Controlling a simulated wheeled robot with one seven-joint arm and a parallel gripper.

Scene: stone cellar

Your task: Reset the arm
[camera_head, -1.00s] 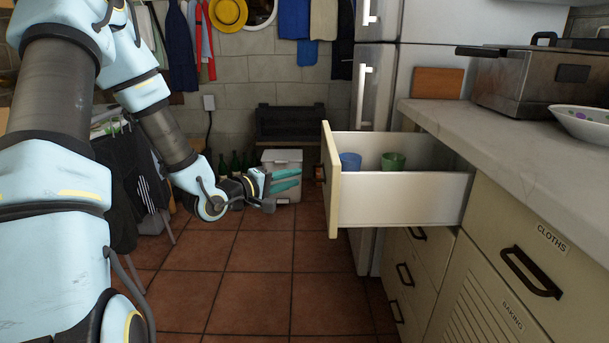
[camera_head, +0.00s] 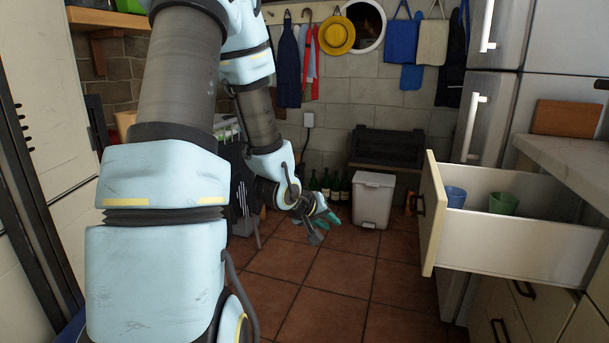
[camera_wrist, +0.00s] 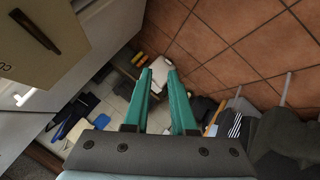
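My gripper (camera_head: 325,219) hangs in front of my arm over the tiled floor, left of the open drawer and clear of it. In the wrist view its two teal fingers (camera_wrist: 160,76) stand apart with nothing between them. The open drawer (camera_head: 530,240) holds a blue cup (camera_head: 455,197) and a green cup (camera_head: 503,203).
A white bin (camera_head: 373,199) stands by the back wall, with dark bottles (camera_head: 330,186) to its left. A dark rack (camera_head: 387,147) stands behind it. The fridge (camera_head: 490,60) is at right. Open floor (camera_head: 340,285) lies between my arm and the drawer.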

